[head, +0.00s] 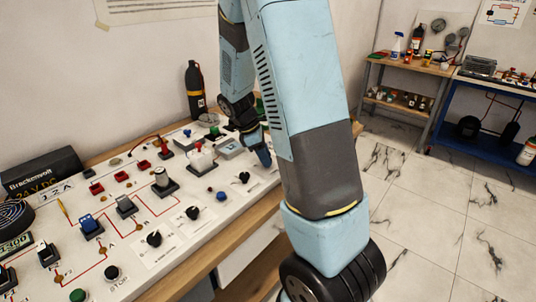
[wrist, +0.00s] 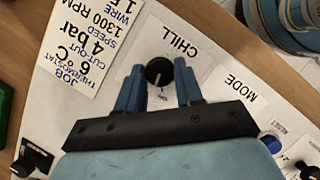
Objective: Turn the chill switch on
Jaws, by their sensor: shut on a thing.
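The chill switch is a round black knob (wrist: 160,72) on a white plate lettered CHILL (wrist: 178,42), in the wrist view. A pale pointer line on it runs toward its lower edge, toward small lettering that I cannot read surely. My gripper (wrist: 159,76) has one blue finger on each side of the knob and is shut on it. In the head view my gripper (head: 263,154) is down at the far right part of the white panel (head: 222,209). The chill switch is hidden there behind my arm and gripper.
In the wrist view a MODE plate (wrist: 234,88) is right of the gripper, a blue button (wrist: 271,143) below it. A job card (wrist: 88,38) lies left. In the head view several knobs and switches crowd the panel; a black bottle (head: 195,90) stands behind it.

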